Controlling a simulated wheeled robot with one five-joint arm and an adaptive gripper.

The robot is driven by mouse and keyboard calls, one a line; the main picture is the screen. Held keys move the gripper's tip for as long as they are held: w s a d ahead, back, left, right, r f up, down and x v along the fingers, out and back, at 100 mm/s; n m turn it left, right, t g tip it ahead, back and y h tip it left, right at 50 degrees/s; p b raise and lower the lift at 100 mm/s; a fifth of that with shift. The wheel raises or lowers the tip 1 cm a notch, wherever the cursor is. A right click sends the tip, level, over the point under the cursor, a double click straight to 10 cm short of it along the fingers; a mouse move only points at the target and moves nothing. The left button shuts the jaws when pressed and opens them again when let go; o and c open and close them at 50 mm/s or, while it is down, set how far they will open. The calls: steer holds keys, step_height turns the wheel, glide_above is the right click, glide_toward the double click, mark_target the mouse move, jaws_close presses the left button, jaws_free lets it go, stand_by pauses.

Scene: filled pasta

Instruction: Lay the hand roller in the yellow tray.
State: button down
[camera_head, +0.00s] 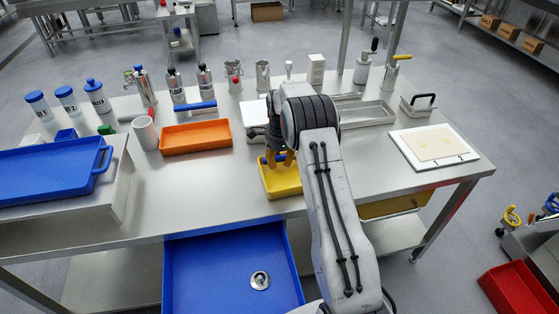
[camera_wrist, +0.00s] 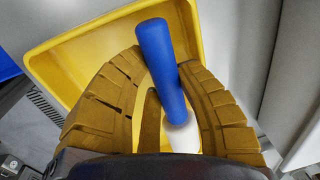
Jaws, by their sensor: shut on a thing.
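The hand roller (camera_wrist: 160,55), with a blue bar and a white part at its lower end, is between the two ribbed fingers of my gripper (camera_wrist: 160,95) in the wrist view. My gripper is shut on it. The yellow tray (camera_wrist: 75,55) lies behind and below it in the wrist view. In the head view my gripper (camera_head: 278,158) is over the back part of the yellow tray (camera_head: 285,190). I cannot tell whether the roller touches the tray floor.
An orange tray (camera_head: 195,138) lies left of the yellow tray, with a blue bar-shaped tool (camera_head: 195,106) behind it. A white board (camera_head: 434,147) lies at the right. Bottles and tins stand along the back. An open blue drawer (camera_head: 200,275) sticks out in front.

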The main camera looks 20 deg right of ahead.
steer(key=shift+f+b, duration=0.35)
steer(key=shift+f, duration=0.2)
steer(key=c, duration=1.2)
jaws_free()
